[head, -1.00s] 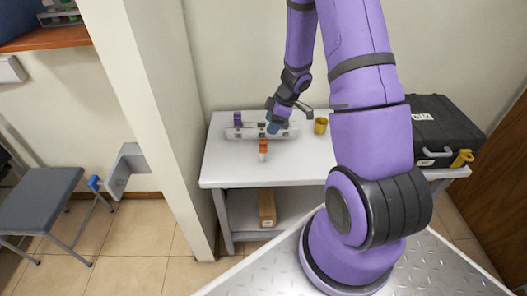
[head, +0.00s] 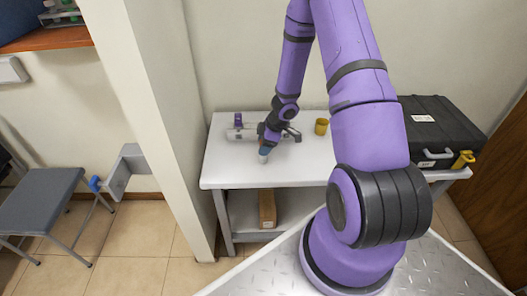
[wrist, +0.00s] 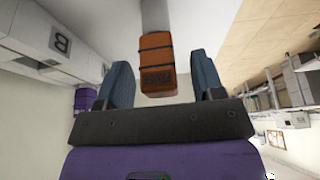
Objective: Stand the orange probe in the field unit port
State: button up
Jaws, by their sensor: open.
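The orange probe (wrist: 157,62) shows in the wrist view between my two blue fingers, with a gap on each side. Its orange grip faces me and its grey shaft runs away to the top edge. My gripper (head: 264,152) is open around it over the front left of the table; in the head view it hides the probe. A pale grey unit (head: 233,134), seemingly the field unit, lies behind my gripper, partly covered by it. In the wrist view the unit (wrist: 25,40) is at the left with a "B" label. Its free port cannot be made out.
A purple probe (head: 238,119) stands at the unit's left end. A yellow cup (head: 321,126) stands right of my gripper, and a black case (head: 440,130) is at the table's right. The front of the white table (head: 225,172) is clear. A pillar (head: 165,120) rises at the left.

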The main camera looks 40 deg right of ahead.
jog(key=shift+f, duration=0.2)
jog(key=c, duration=1.1)
jog(key=shift+r, duration=0.1)
